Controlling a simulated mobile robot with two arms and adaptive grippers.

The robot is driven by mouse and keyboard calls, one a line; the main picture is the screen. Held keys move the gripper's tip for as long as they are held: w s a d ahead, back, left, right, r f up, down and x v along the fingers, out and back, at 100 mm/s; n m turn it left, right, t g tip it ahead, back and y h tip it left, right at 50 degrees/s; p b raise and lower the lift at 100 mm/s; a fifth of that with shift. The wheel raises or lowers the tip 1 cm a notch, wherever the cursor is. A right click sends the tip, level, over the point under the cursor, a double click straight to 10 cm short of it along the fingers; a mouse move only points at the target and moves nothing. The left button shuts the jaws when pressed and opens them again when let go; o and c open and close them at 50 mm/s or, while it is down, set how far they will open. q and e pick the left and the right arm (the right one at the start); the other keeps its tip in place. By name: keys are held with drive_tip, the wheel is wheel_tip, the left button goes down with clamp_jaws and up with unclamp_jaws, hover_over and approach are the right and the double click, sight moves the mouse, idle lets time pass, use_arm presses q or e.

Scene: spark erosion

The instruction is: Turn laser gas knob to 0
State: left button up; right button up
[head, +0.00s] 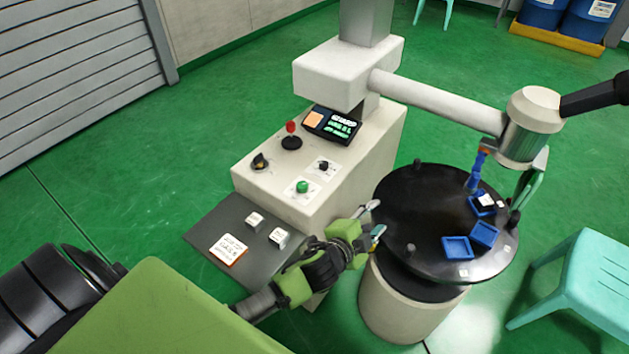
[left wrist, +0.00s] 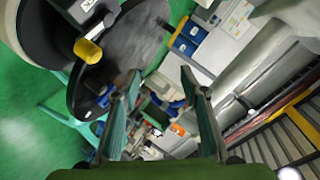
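The grey-white console (head: 345,180) carries two rotary controls. One is a black knob with a yellow mark (head: 260,161) at the left; the other is a small black knob on a white label plate (head: 323,167). The labels are too small to read, so I cannot tell which is the laser gas knob, nor its setting. My left gripper (head: 374,220) is open and empty, between the console's front end and the round black table, apart from both knobs. Its spread fingers (left wrist: 161,76) also show in the left wrist view. I cannot make out my right gripper.
The console also has a red-topped joystick (head: 291,138), a green button (head: 303,187) and a screen (head: 332,123). The round black table (head: 420,225) holds blue trays (head: 457,247). A machine arm (head: 440,100) overhangs it. A turquoise stool (head: 590,275) stands at the right.

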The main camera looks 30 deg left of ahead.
use_arm(q)
drive_tip(key=w+d+r+m+h, duration=0.3)
drive_tip(key=d+r+m+h, duration=0.3)
drive_tip(key=r+m, duration=0.25)
drive_tip(key=w+d+r+m+h, duration=0.3)
drive_tip(key=d+r+m+h, duration=0.3)
drive_tip(key=m, duration=0.4)
drive_tip(key=m+g+y, duration=1.4)
drive_tip(key=m, duration=0.4)
hover_over(302, 184)
wheel_tip(302, 184, down, 2)
wheel_tip(302, 184, down, 14)
drive_tip(key=b, duration=1)
drive_tip(key=shift+r, duration=0.1)
use_arm(e)
wheel_tip(302, 184, down, 10)
drive_tip(key=shift+w+d, duration=0.15)
